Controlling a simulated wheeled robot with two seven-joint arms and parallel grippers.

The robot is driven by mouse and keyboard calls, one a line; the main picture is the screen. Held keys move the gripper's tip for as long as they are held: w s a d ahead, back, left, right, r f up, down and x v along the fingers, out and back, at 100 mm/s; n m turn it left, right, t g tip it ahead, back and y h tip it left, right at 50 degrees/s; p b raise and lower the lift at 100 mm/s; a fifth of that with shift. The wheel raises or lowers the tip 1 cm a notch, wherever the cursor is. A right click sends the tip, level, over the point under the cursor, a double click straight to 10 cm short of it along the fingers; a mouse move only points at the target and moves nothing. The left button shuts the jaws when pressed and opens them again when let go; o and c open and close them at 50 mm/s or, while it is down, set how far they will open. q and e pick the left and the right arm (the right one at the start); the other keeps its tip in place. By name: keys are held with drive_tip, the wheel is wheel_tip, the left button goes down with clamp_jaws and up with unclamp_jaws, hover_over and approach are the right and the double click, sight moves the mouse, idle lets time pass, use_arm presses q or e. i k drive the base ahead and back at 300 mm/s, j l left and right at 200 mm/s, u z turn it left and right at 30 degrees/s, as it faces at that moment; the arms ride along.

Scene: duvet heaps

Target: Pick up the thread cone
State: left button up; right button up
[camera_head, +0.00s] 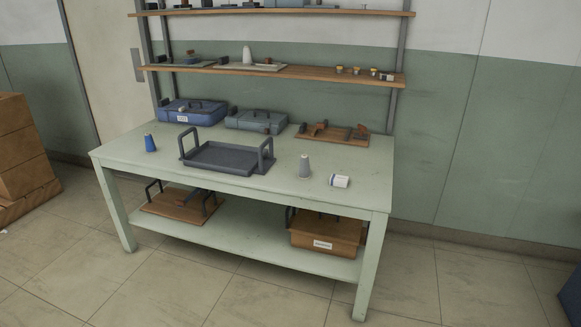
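No gripper of mine is in view. Several cone-shaped things show, and I cannot tell for certain which is the thread cone. A pale grey cone (305,168) stands upright on the green table (240,182), right of the dark tray. A small blue cone-like thing (150,144) stands upright near the table's left end. A white cone (247,57) stands upright on the middle wall shelf (310,74).
A dark handled tray (225,157) sits mid-table. Blue (190,113) and grey-green cases (255,121) and a wooden tray (333,135) line the back. Cartons (20,150) stand far left. The floor in front is clear.

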sight(304, 172)
drive_tip(key=i+j+z, duration=0.35)
drive_tip(key=i, duration=0.45)
drive_tip(key=i+j+z, duration=0.35)
drive_tip(key=i+j, duration=0.35)
drive_tip(key=i+j+z, duration=0.35)
drive_tip(key=i+j, duration=0.25)
drive_tip(key=j, duration=0.25)
